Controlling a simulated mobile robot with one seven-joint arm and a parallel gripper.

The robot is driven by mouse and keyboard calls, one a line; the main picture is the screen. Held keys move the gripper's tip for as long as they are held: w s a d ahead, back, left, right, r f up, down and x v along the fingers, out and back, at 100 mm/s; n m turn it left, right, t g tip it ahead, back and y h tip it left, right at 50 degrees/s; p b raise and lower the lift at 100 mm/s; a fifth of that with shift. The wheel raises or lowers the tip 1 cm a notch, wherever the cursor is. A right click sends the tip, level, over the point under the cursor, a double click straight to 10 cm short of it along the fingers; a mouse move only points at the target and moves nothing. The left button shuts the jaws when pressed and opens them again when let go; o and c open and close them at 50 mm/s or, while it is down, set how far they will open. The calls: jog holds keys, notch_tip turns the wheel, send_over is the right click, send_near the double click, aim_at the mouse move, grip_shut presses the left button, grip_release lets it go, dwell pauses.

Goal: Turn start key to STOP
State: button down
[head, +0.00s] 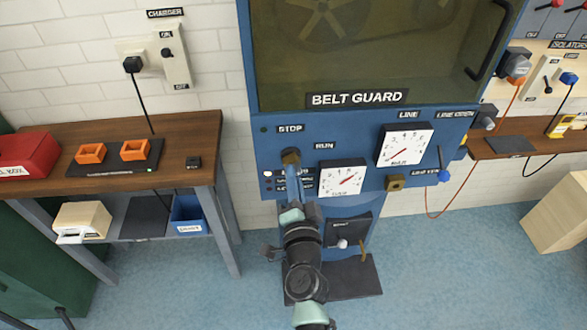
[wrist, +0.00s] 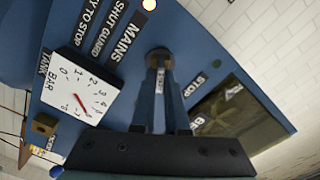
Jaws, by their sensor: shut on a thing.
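The start key (head: 291,156) is a dark brass knob on the blue machine panel (head: 268,150). It sits just below the STOP label (head: 290,128) and left of the RUN label (head: 325,146). My gripper (head: 292,170) is shut on the key from the front and hides most of it. In the wrist view my gripper's fingers (wrist: 161,75) reach up to the round collar of the key (wrist: 158,54). A white label shows between the fingers, and the STOP label (wrist: 198,84) lies to their right. I cannot tell which way the key points.
A white tank gauge (head: 342,178) sits close to the right of my gripper, with a line gauge (head: 405,146) beyond it. The belt guard (head: 375,50) is above. A wooden bench (head: 190,140) stands left.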

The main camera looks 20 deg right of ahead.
jog(key=n, duration=0.4)
jog(key=shift+n, duration=0.4)
jog(key=shift+b, duration=0.3)
jog(key=n+b, duration=0.1)
jog(key=n, duration=0.5)
jog(key=shift+f+b, duration=0.15)
jog(key=shift+b, duration=0.2)
jog(key=c, duration=1.4)
grip_release()
jog(key=shift+n, duration=0.3)
jog(key=o, duration=0.5)
jog(key=shift+o, duration=0.3)
